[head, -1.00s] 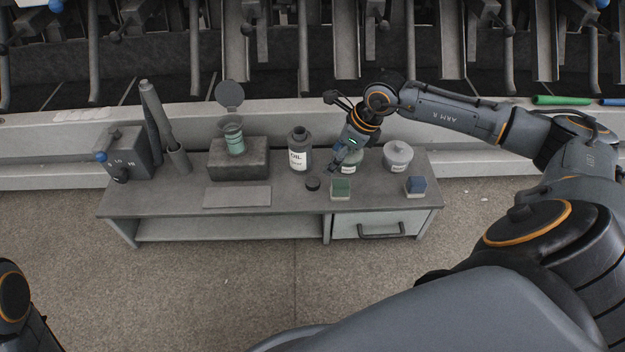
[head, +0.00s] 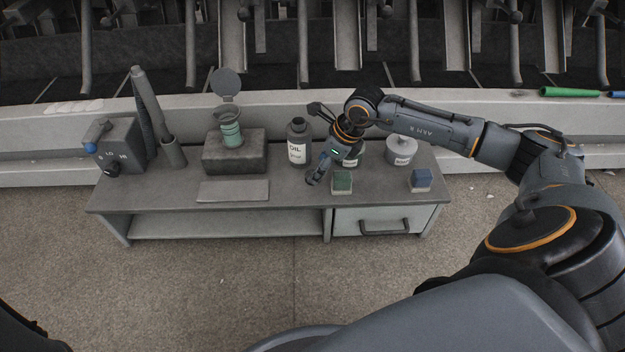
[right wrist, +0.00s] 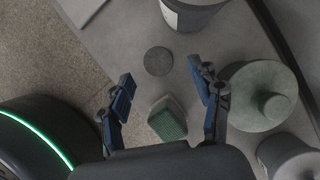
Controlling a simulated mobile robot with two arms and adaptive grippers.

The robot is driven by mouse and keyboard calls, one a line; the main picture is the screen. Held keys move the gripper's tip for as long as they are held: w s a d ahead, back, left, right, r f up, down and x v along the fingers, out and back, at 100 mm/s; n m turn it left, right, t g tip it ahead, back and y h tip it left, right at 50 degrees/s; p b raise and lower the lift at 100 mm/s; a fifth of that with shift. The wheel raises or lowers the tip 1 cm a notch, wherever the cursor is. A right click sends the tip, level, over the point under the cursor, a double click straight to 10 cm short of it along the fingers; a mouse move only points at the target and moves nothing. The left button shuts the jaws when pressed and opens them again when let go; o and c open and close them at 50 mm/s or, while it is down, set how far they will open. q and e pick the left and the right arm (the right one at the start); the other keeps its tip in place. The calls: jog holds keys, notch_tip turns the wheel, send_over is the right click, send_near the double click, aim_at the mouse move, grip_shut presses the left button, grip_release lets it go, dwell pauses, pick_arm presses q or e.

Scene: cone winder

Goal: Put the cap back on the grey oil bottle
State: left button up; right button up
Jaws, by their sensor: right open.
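The grey oil bottle (head: 298,146) stands upright and uncapped on the bench, with a white "OIL" label. Its lower part shows at the top of the right wrist view (right wrist: 190,14). A dark round cap (right wrist: 158,61) lies flat on the bench near the bottle in the right wrist view. In the head view my right gripper hides it. My right gripper (head: 315,178) is low over the bench in front of the bottle. In the right wrist view its fingers (right wrist: 163,86) are open and empty, with the cap just beyond the fingertips. My left gripper is not in view.
A green-topped block (head: 342,182) sits close to my right gripper, and a blue block (head: 421,180) farther right. A lidded jar (right wrist: 262,95) is close beside the right finger. A flat grey plate (head: 233,190) lies left.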

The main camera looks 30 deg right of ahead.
jog(key=shift+b+x, duration=0.8)
jog(key=shift+x, duration=0.75)
jog(key=shift+a, duration=0.1)
jog(key=shift+c, duration=0.2)
jog(key=c, duration=0.7)
